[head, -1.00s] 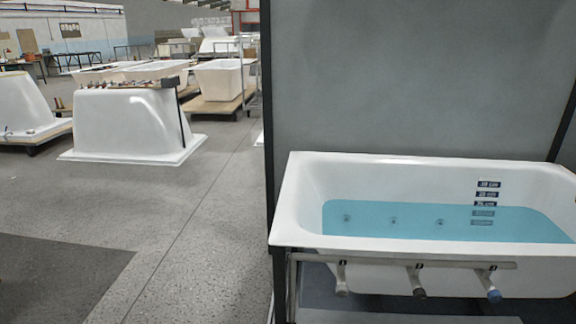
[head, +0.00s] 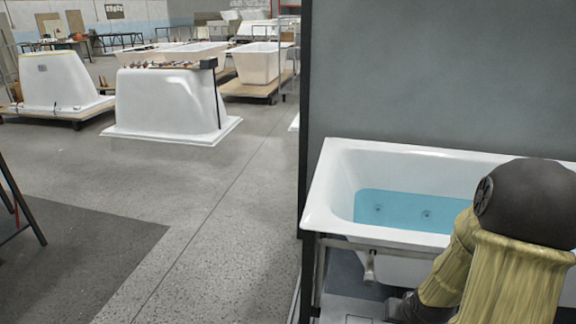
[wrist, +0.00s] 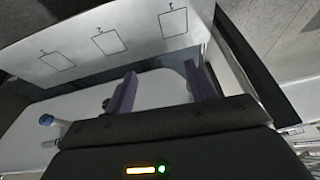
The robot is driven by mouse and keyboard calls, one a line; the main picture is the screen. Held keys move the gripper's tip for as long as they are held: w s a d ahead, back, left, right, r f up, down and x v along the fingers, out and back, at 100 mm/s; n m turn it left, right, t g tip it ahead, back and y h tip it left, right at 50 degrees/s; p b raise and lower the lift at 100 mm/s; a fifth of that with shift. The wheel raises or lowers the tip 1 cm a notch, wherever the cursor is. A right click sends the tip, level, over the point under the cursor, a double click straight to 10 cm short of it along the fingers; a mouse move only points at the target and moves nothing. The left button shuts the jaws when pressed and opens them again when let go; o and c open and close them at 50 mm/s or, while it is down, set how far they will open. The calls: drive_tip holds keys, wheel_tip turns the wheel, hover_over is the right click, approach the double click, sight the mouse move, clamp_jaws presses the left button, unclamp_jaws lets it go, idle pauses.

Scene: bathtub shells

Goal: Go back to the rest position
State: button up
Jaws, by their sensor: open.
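My gripper (wrist: 160,76) is open in the wrist view, its two dark purple fingers apart with nothing between them. Beyond the fingers is a plain white surface. My arm, in a yellow sleeve with a black joint, fills the lower right of the head view and covers part of the white bathtub (head: 330,190). The gripper itself cannot be made out clearly in the head view.
The tub holds blue water (head: 400,212); a grey wall (head: 430,70) stands behind it. Upturned tub shells (head: 165,100) stand left. Floor (head: 200,220) between is clear.

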drive_tip(key=s+a+r+n+g, duration=0.1)
drive_tip(key=s+a+r+n, duration=0.1)
drive_tip(key=s+a+r, duration=0.3)
drive_tip(key=s+a+r+n+g, duration=0.15)
drive_tip(key=a+r, duration=0.25)
drive_tip(key=a, duration=0.4)
drive_tip(key=w+p+v, duration=0.2)
drive_tip(key=p+v, duration=1)
drive_tip(key=p, duration=0.1)
drive_tip(key=w+d+r+p+v, duration=0.1)
drive_tip(key=w+p+v, duration=0.2)
drive_tip(key=p+v, duration=0.9)
drive_tip(key=shift+s+d+r+y+p, duration=0.35)
drive_tip(key=shift+s+d+r, duration=0.1)
drive_tip(key=shift+r, duration=0.25)
drive_tip(key=shift+m, duration=0.25)
